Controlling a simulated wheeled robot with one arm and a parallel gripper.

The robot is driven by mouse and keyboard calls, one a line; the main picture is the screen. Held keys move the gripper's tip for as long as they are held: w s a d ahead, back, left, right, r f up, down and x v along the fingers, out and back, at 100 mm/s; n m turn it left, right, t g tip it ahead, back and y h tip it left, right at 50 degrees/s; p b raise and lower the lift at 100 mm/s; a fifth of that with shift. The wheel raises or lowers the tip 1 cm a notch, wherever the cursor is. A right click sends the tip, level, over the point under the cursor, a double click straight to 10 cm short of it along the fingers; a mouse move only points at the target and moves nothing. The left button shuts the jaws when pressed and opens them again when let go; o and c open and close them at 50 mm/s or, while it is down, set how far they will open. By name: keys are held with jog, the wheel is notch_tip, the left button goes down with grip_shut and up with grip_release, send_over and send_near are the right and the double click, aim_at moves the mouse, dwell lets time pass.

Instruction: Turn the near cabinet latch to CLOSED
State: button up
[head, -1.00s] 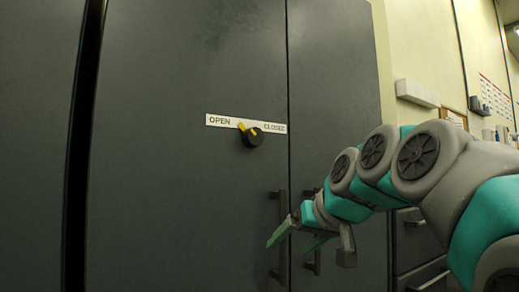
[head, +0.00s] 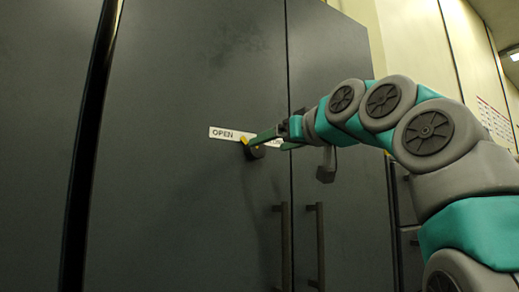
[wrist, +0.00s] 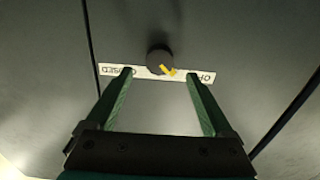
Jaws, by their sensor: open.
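The latch is a round black knob (head: 255,151) with a yellow pointer (head: 244,141), on the dark cabinet door. A white label strip (head: 222,133) lies behind it, with OPEN at left; the CLOSED end is mostly hidden by my gripper (head: 272,141). The pointer leans up and left, to the OPEN side. In the wrist view the scene is upside down, and the knob (wrist: 159,57) shows just beyond and between the fingertips. My gripper (wrist: 160,73) is open with green fingers spread on either side of the knob; I cannot tell whether they touch it.
Two vertical door handles (head: 284,247) (head: 320,246) stand below, either side of the door seam. A dark vertical gap (head: 90,140) runs at left. The door face around the knob is otherwise clear. A pale wall (head: 410,40) is at right.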

aim_at(259, 149)
jog(key=p+x, duration=0.1)
jog(key=x, duration=0.4)
jog(key=shift+w+a+r+p, duration=0.15)
jog(key=shift+w+p, duration=0.1)
jog(key=shift+p, duration=0.15)
jog(key=shift+w+a+f, duration=0.15)
jog(key=shift+w+f, duration=0.05)
jog(key=shift+w, duration=0.05)
jog(key=c, duration=1.4)
